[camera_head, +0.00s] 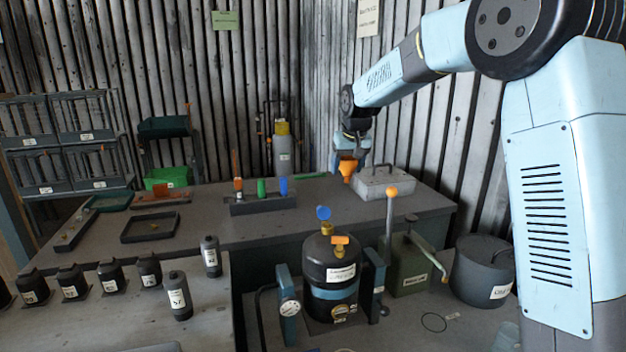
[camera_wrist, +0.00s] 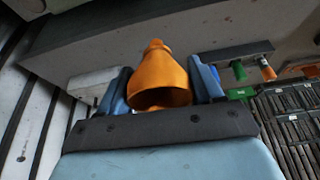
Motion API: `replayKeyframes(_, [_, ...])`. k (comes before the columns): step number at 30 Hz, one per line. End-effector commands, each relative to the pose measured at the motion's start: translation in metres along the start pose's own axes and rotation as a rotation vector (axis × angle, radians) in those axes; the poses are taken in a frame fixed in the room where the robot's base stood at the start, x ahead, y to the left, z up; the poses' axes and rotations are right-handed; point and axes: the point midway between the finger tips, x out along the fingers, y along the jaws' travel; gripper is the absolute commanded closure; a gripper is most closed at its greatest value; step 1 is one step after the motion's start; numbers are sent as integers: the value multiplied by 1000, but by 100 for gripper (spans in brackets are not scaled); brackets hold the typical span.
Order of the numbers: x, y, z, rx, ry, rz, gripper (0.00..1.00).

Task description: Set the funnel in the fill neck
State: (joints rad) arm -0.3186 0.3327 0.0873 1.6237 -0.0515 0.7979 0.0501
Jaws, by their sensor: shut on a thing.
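The orange funnel (camera_head: 347,170) hangs from my gripper (camera_head: 350,156) over the back bench, spout downward. In the wrist view the funnel (camera_wrist: 160,80) sits between the two blue fingers of my gripper (camera_wrist: 163,88), wide mouth toward the camera. The fingers are shut on it. A black tank (camera_head: 331,262) stands in front of the bench, lower and nearer than the funnel. On its top are a brass-coloured neck (camera_head: 327,229), a blue round cap (camera_head: 323,213) above it, and an orange fitting (camera_head: 340,241). I cannot tell whether the neck is open.
A grey block with a handle (camera_head: 387,182) is close right of the funnel. An orange-knobbed lever (camera_head: 391,192) rises right of the tank, by a green can (camera_head: 411,265). A rack (camera_head: 262,203) with coloured items stands left. Black bottles (camera_head: 180,296) line the front left table.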

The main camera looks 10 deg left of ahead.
Motion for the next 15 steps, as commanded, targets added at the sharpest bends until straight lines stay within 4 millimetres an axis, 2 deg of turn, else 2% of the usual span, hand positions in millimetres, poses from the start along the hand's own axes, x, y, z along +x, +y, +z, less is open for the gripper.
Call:
replayKeyframes(1, [-7,-15,8,-18,2,-7,52])
replayKeyframes(6, [-25,-53,40,-53,3,-21,52])
replayKeyframes(10, [-39,-74,66,-63,3,-27,52])
replayKeyframes(15, [-51,-88,91,-64,4,-30,52])
